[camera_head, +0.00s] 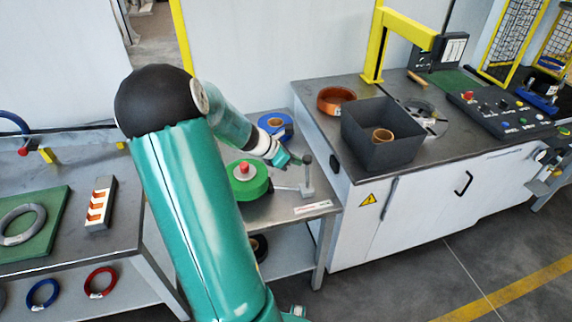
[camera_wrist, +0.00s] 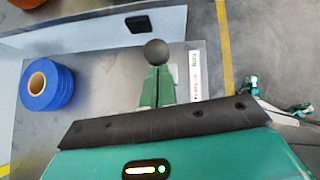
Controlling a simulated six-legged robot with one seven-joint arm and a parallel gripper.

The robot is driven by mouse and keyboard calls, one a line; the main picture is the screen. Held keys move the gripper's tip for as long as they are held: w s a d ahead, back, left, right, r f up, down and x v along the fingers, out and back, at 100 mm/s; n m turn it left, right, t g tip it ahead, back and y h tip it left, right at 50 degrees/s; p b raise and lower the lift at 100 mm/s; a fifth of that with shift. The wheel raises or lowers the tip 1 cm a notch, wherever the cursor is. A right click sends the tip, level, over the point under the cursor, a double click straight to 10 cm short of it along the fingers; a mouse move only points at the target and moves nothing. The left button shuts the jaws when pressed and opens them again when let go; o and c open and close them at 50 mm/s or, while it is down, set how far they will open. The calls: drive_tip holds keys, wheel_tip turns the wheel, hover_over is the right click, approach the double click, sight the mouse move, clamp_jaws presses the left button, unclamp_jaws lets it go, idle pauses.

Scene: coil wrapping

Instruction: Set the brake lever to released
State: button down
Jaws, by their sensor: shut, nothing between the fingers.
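The brake lever appears as a small grey post with a dark ball knob (camera_head: 307,159) at the right end of the small metal table, and it looks roughly upright. In the wrist view the dark round knob (camera_wrist: 156,52) shows just beyond my fingertips. My gripper (camera_head: 291,159) is left of the knob, with its green fingers shut and empty. The fingers also show in the wrist view (camera_wrist: 157,78), pointing at the knob. I cannot tell whether they touch it. The lower part of the lever is hidden in the wrist view.
A green reel with a red knob (camera_head: 248,182) stands left of the lever on the small table (camera_head: 290,207). A blue roll (camera_head: 275,124) lies behind it. The white cabinet (camera_head: 400,215) with a dark bin (camera_head: 380,150) stands close on the right. Floor in front is clear.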

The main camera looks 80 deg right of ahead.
sight(310, 158)
drive_tip(key=s+d+t, duration=0.1)
drive_tip(key=s+t+y, duration=0.1)
drive_tip(key=s, duration=0.1)
drive_tip(key=s+d+r+t+y, duration=0.1)
drive_tip(key=shift+s+d, duration=0.2)
drive_tip(key=shift+d, duration=0.1)
drive_tip(key=s, duration=0.1)
drive_tip(key=s+d, duration=0.1)
drive_tip(key=s, duration=0.1)
drive_tip(key=shift+d+f, duration=0.3)
drive_tip(key=shift+d, duration=0.1)
drive_tip(key=shift+s, duration=0.25)
drive_tip(key=shift+w, duration=0.1)
drive_tip(key=w+a+r, duration=0.2)
drive_tip(key=w, duration=0.1)
drive_tip(key=shift+w+a, duration=0.1)
drive_tip(key=s+d+r+v, duration=0.1)
drive_tip(key=v, duration=0.8)
drive_tip(key=shift+s+a+r, duration=0.2)
drive_tip(key=shift+s+r, duration=0.05)
drive_tip(key=shift+r, duration=0.15)
